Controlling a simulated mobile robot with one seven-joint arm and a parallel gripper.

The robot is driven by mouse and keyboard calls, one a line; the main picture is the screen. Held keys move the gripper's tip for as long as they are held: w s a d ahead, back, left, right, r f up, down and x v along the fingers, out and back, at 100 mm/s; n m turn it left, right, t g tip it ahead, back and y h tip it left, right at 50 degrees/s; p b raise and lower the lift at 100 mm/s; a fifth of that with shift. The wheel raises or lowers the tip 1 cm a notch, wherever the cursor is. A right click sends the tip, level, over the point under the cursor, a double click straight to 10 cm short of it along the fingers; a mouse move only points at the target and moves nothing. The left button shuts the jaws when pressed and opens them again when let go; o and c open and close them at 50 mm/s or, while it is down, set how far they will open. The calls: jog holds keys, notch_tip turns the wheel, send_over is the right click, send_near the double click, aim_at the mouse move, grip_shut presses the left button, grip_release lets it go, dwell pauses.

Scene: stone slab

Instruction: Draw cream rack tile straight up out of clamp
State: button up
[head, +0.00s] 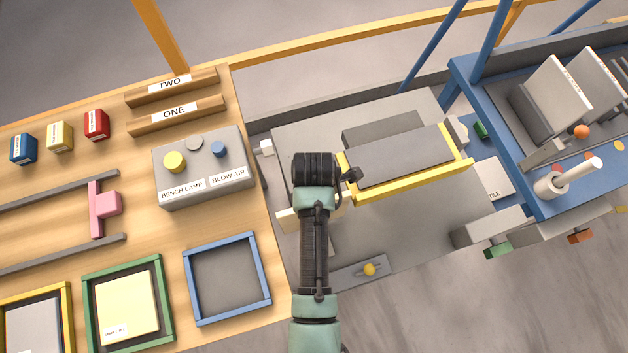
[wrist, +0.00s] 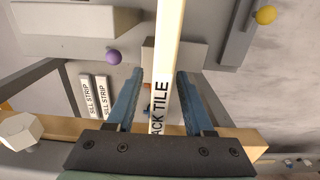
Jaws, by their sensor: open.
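The cream rack tile (wrist: 166,60) stands on edge in the wrist view, its narrow edge facing me, with a label reading "ACK TILE". My gripper (wrist: 158,76) is open, one blue finger on each side of the tile. A gap shows on the left; the right finger looks close, and I cannot tell whether it touches. A grey block (wrist: 193,55) lies beyond the tile and may be part of the clamp; how the tile sits in it is unclear. In the head view my arm covers the gripper; a cream piece (head: 287,221), probably the tile, shows left of it.
A yellow-edged grey box (head: 405,160) stands right of my arm. A control box (head: 203,170) and a blue tray frame (head: 227,279) lie left. A blue-framed rack (head: 500,110) stands far right. Two sill strips (wrist: 95,97) and a purple knob (wrist: 114,57) show in the wrist view.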

jog(key=shift+w+f, duration=0.1)
jog(key=shift+f, duration=1.05)
grip_shut()
dwell(0.6)
